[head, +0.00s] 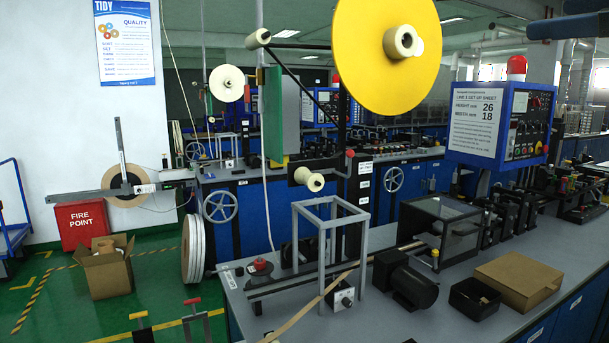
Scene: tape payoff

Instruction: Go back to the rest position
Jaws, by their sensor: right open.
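Of my right gripper, only a small dark tip (409,340) seems to show at the bottom edge, in front of the grey bench top (455,318). It is open, and I see nothing held in it. Most of it and its arm lie below the picture. My left gripper is not in view. A large yellow disc (380,30) with a pale hub stands high over the bench. A tan strip of tape (312,305) runs slanting down across the bench to the bottom edge.
On the bench stand a grey open frame (328,213), a black motor (414,288), a black open bin (475,299) and a cardboard box (518,281). A blue control box (500,123) rises behind. An open carton (104,266) sits on the green floor at left.

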